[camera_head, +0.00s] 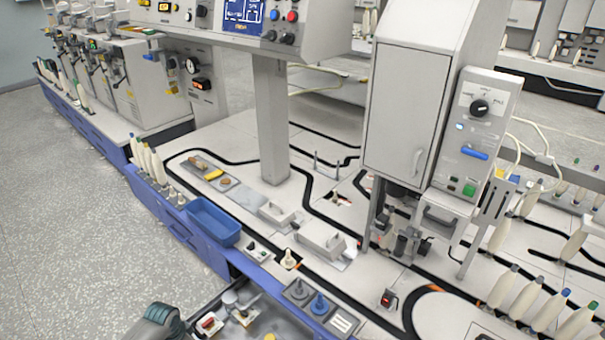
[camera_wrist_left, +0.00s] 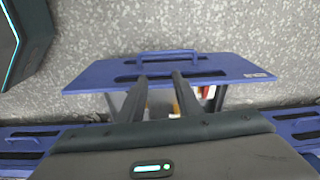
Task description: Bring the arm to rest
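In the left wrist view my left gripper (camera_wrist_left: 161,77) shows as two dark fingers with a clear gap between them. It is open and holds nothing. Its fingertips overlap the blue drawer front (camera_wrist_left: 225,68) in the picture, close to the blue handle (camera_wrist_left: 168,56); I cannot tell whether they touch it. A dark grey part of my left arm (camera_head: 155,328) shows at the bottom of the head view. My right gripper is in neither view.
A pulled-out drawer (camera_head: 260,325) with small parts inside lies at the bottom of the head view. Above it, the bench carries a blue tray (camera_head: 213,221), upright bobbins (camera_head: 150,160), and a blue peg (camera_head: 319,304). Speckled floor (camera_head: 80,220) is free at left.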

